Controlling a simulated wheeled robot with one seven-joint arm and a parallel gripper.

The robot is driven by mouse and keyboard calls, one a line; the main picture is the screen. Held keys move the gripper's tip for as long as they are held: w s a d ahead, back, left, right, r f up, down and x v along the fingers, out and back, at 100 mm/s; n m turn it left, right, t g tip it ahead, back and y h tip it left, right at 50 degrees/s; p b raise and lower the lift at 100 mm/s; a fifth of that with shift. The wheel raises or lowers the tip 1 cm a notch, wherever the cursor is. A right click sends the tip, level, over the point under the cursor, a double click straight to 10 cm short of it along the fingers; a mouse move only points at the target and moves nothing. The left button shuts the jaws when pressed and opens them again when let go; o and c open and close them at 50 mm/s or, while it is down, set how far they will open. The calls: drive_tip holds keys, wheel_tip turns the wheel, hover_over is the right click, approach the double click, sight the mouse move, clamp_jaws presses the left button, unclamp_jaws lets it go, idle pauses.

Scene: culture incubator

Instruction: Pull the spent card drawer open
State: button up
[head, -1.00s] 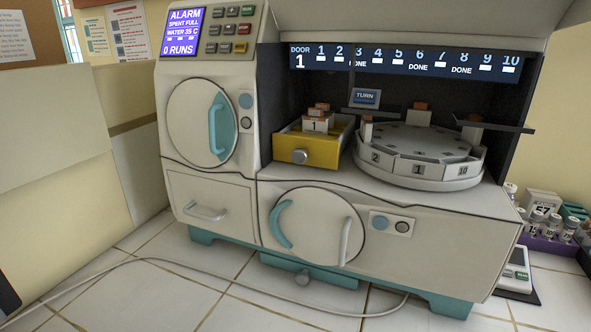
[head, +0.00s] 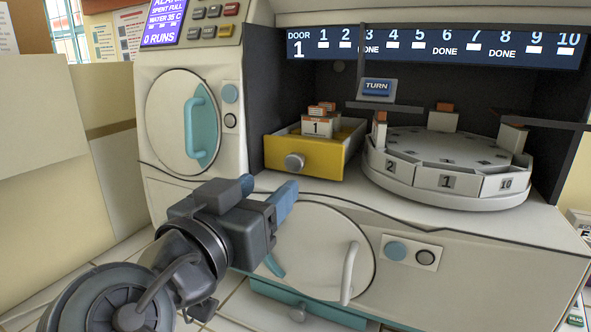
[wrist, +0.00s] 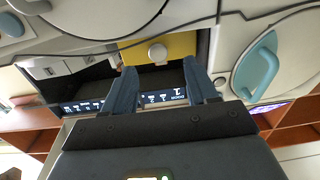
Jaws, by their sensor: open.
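A yellow drawer (head: 325,165) with a round grey knob (head: 294,161) sits in the dark recess of the white machine. It stands partly out, and white blocks with orange tops (head: 319,123), one marked 1, are in it. No label names it the spent card drawer. My gripper (head: 268,190) is open and empty, its two blue fingers pointing toward the machine, below and in front of the knob. In the upside-down wrist view, the yellow drawer front (wrist: 184,46) and knob (wrist: 157,53) show beyond the gap between the open fingers (wrist: 160,70). The knob is apart from them.
A white carousel (head: 445,197) with numbered faces stands right of the drawer. A round door with a teal handle (head: 196,128) is at the left. Below, another round door (head: 325,250) is partly hidden by my arm.

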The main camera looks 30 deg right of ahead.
sight(292, 163)
drive_tip(key=shift+m, duration=0.4)
drive_tip(key=x, duration=0.2)
drive_tip(key=p+x, duration=0.1)
drive_tip(key=x, duration=0.2)
drive_tip(key=r+x, duration=0.1)
drive_tip(key=x, duration=0.1)
drive_tip(key=shift+w+d, duration=0.1)
drive_tip(key=shift+d, duration=0.3)
drive_tip(key=shift+c, duration=0.3)
clamp_jaws()
